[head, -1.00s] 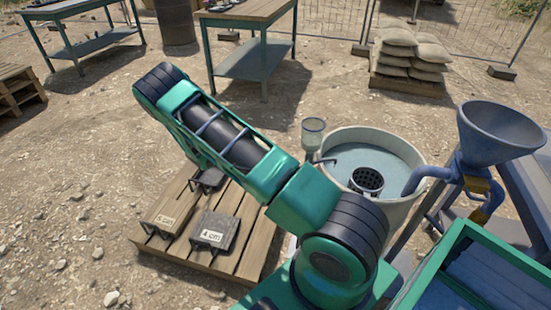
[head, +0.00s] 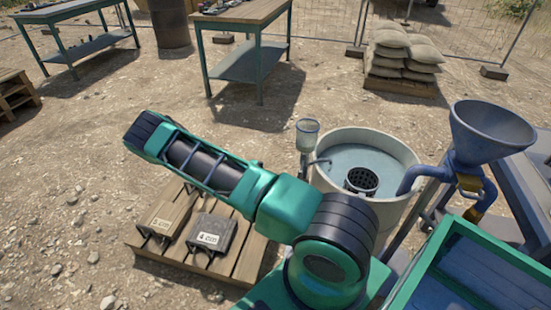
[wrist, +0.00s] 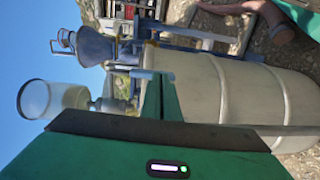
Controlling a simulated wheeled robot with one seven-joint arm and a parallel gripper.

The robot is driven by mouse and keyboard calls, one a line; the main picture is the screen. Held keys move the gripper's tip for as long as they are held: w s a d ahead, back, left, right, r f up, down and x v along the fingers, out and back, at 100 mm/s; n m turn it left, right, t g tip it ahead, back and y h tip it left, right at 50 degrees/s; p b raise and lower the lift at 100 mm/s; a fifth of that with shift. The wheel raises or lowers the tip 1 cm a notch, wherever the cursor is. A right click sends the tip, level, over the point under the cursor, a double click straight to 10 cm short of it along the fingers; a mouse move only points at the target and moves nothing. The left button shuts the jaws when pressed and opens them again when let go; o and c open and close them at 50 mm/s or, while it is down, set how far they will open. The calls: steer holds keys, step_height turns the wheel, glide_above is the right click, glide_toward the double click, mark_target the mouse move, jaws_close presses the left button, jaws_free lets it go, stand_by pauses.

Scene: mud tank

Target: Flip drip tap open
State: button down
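The clear drip cup (head: 307,134) stands at the left of the pale tank (head: 398,212) in the head view, on a thin stem. In the wrist view, turned on its side, the cup (wrist: 42,98) is at left and the ribbed tank (wrist: 225,95) at right. A small grey fitting (wrist: 108,104) joins the cup's neck; it looks like the tap, but its lever position cannot be made out. My gripper (wrist: 153,76) has its fingers together at the centre, between cup and tank, with nothing seen held. Contact with the tap is not visible. The head view hides my gripper.
Water and a black perforated basket (head: 361,180) are in the tank. A blue funnel (head: 489,130) with a pipe stands at right, beside a green-rimmed trough (head: 400,295).

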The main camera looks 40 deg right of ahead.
steer(key=shift+d, duration=0.1)
stand_by(0.4)
steer(key=f+v, duration=0.1)
steer(key=v, duration=1.3)
steer(key=shift+f, duration=0.2)
steer(key=shift+w, duration=0.1)
steer(key=s+d+r+n+t+y, duration=0.1)
steer(key=s+d+r+t+y, duration=0.25)
steer(key=r, duration=0.65)
steer(key=s+r+n+t+y, duration=0.15)
steer(key=s+r+y, duration=0.35)
steer(key=r, duration=0.6)
steer(key=s+a+r+n+t, duration=0.1)
steer(key=s+a+r+t, duration=0.2)
steer(key=s, duration=0.6)
steer(key=s+a+r+n+t, duration=0.2)
steer(key=s+a+r+t, duration=0.2)
steer(key=s, duration=0.5)
steer(key=shift+a+r+t, duration=0.2)
steer(key=shift+r+t, duration=0.85)
steer(key=shift+t, duration=0.25)
